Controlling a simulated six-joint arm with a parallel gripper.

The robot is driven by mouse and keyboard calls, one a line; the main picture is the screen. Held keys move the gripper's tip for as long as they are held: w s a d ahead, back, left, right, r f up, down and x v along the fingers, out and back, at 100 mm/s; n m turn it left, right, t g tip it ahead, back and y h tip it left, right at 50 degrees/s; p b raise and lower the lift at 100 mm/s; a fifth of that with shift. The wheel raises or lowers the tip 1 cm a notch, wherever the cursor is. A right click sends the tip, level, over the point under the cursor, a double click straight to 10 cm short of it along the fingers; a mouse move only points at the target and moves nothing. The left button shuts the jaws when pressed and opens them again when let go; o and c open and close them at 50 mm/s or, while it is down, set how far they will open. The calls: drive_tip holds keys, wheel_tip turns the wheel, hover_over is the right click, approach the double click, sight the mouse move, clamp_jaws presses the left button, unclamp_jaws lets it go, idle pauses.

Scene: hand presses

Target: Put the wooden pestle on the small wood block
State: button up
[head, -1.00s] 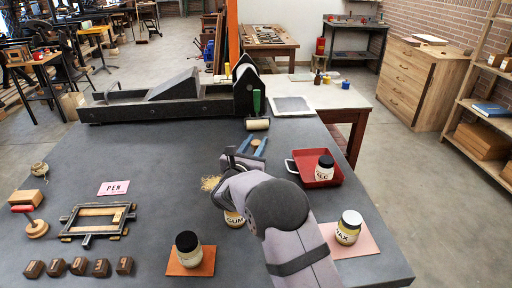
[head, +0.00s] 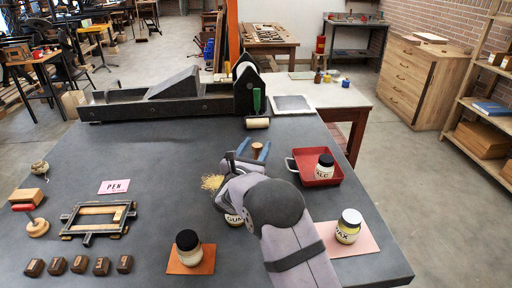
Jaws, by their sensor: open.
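A small brown wooden knob, which looks like the end of the wooden pestle (head: 258,149), shows between the fingers. The rest of it is hidden behind my gripper, and I cannot tell whether the fingers touch it. The small wood block (head: 27,196), pale orange, lies at the far left of the table, well away from my gripper.
A roller (head: 257,123) lies beyond my gripper. A red tray (head: 317,179) with a jar is to its right. A straw-coloured tuft (head: 212,182) and a jar are close on its left.

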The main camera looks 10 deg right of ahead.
drive_tip(key=shift+r, duration=0.1)
drive_tip(key=shift+s+a, duration=0.2)
drive_tip(key=shift+s, duration=0.15)
drive_tip(key=shift+b+v, duration=0.5)
drive_tip(key=shift+v, duration=0.65)
wheel_tip(320, 180, up, 7)
drive_tip(key=b, duration=0.1)
